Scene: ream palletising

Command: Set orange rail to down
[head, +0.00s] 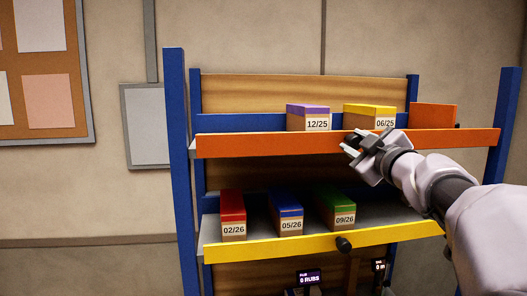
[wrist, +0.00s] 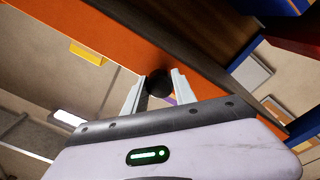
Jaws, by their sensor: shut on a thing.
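The orange rail (head: 270,144) runs along the front edge of the upper shelf, level with the lower part of the boxes there. In the wrist view the orange rail (wrist: 108,40) crosses diagonally, with a round black knob (wrist: 157,82) on it. My gripper (head: 352,146) is at the front of the rail, right of its middle. In the wrist view my gripper (wrist: 155,92) has its two fingers on either side of the knob, shut on it. The knob is hidden behind my gripper in the head view.
The upper shelf holds a purple-topped box (head: 308,118), a yellow-topped box (head: 369,117) and an orange block (head: 433,116). Below are red (head: 232,214), blue (head: 286,212) and green (head: 336,209) boxes behind a yellow rail (head: 280,247) with a black knob (head: 344,244). Blue posts (head: 177,150) flank the rack.

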